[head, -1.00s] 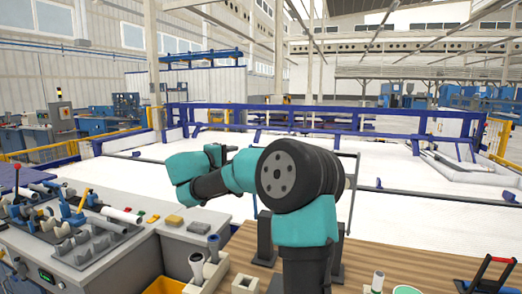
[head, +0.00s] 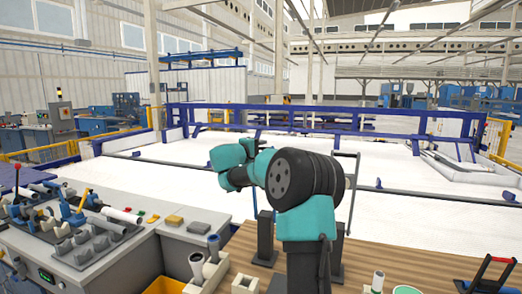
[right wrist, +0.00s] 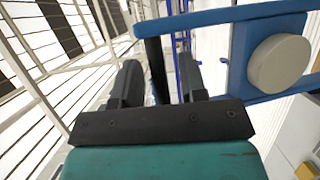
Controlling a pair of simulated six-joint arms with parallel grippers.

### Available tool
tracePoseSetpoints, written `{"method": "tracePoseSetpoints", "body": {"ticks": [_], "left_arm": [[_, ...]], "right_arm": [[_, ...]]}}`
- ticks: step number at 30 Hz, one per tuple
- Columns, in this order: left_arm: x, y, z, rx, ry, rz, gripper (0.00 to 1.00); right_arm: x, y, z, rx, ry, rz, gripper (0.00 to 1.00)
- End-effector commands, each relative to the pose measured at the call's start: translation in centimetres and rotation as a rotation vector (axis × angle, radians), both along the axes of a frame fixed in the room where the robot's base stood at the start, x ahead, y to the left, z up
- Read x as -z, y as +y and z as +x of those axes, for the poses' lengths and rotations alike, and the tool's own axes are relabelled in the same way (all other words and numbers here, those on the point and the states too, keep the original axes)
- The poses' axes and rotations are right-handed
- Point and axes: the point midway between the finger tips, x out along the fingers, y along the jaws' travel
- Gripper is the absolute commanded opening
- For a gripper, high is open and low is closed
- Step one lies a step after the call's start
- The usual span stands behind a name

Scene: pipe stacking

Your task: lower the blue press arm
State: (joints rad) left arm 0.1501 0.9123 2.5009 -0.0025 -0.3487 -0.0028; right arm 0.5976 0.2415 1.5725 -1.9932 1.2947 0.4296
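In the right wrist view, a blue bar (right wrist: 215,20), which looks like the press arm, crosses the upper right. A blue block with a round cream cap (right wrist: 280,63) sits at its right. A dark rod (right wrist: 155,60) hangs from near the bar's left end. My right gripper (right wrist: 158,78) has its two dark fingers spread apart; the rod shows in the gap, and I cannot tell whether it is between the fingers or beyond them. In the head view my own arm hides the right gripper's fingertips. My left gripper is in neither view.
A grey workbench (head: 105,258) at the left carries pipes, blue levers (head: 83,200) and small buttons. A wooden table (head: 400,268) lies at the right, with a red-handled tool (head: 497,262).

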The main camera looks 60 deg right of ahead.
Motion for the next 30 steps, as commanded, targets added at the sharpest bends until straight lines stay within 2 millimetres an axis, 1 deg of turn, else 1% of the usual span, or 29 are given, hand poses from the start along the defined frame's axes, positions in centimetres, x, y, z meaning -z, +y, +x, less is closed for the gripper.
{"method": "tracePoseSetpoints", "body": {"ticks": [8, 20, 30], "left_arm": [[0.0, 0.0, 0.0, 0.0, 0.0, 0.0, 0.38], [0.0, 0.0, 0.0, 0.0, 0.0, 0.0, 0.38], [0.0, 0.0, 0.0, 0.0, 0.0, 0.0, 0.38]], "right_arm": [[0.02, -0.1, 0.0, -0.001, 0.0, 0.0, 0.39], [0.01, -0.07, 0.01, -0.001, 0.0, 0.0, 0.0], [0.01, -0.06, 0.01, -0.001, 0.0, 0.0, 0.0]]}}
